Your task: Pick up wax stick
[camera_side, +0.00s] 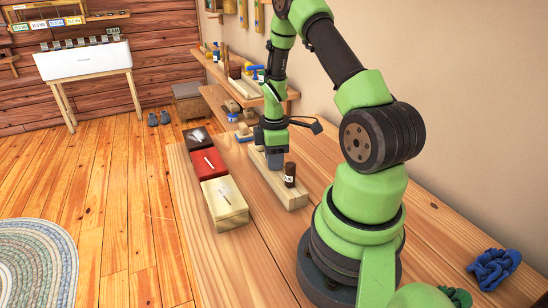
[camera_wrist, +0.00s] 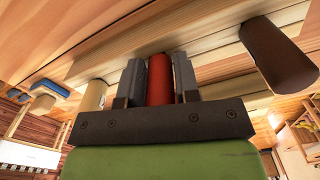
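In the wrist view a red stick (camera_wrist: 160,80), which looks like the wax stick, stands between the two grey fingers of my gripper (camera_wrist: 160,72). The fingers lie close against both its sides with no clear gap, so the gripper looks shut on it. The stick's far end meets a pale wooden block (camera_wrist: 215,48). In the side view my gripper (camera_side: 274,158) points down over this long block (camera_side: 292,200), and the red stick is hidden there. A dark brown stick (camera_side: 290,175) stands upright on the block, nearer the arm's base; it also shows in the wrist view (camera_wrist: 280,55). A tan stick (camera_wrist: 95,95) is on the other side.
Black (camera_side: 197,137), red (camera_side: 208,162) and cream (camera_side: 224,200) boxes stand in a row left of the block. A shelf (camera_side: 240,92) with bottles and the wall are close.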

